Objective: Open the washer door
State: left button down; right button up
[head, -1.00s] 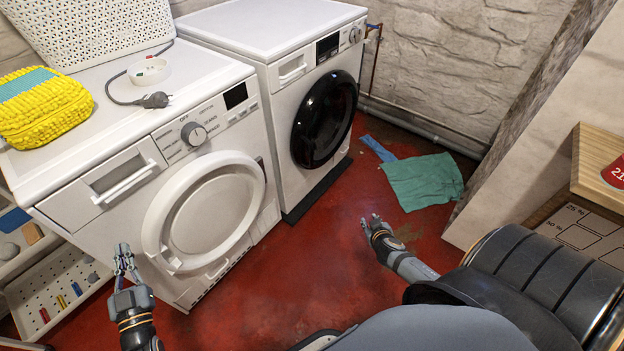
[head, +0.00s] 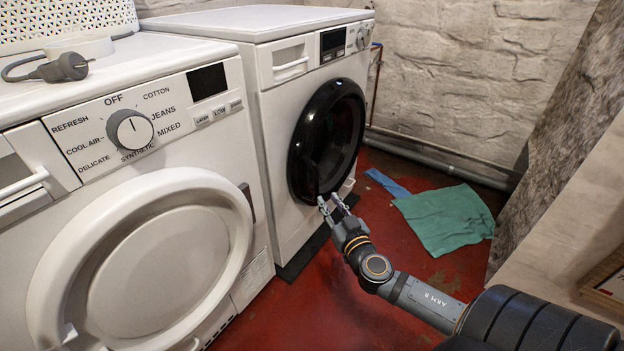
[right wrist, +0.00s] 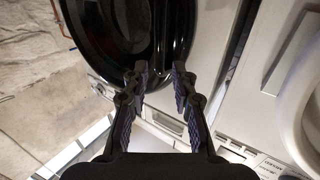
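The washer (head: 282,120) is the white machine at the back, with a round black door (head: 328,140) on its front. The door looks shut. My right gripper (head: 333,203) is at the lower edge of the door, its two fingers apart. In the right wrist view the gripper (right wrist: 158,72) is open, with the glossy black door (right wrist: 100,28) just beyond its fingertips. A dark raised part of the door rim shows between the fingers; I cannot tell whether they touch it. My left gripper is not seen in the head view now.
A second white machine (head: 215,140) with a round white door (head: 165,255) stands close on the left. A teal cloth (head: 445,218) and a blue strip (head: 386,183) lie on the red floor to the right. A pipe (head: 435,155) runs along the back wall.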

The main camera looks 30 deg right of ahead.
aim_at(317, 183)
jog(key=w, duration=0.3)
jog(key=w+d+b, duration=0.1)
jog(key=w, duration=0.2)
jog(key=w+d, duration=0.1)
jog(key=w, duration=0.3)
jog(key=shift+c, duration=0.2)
grip_shut()
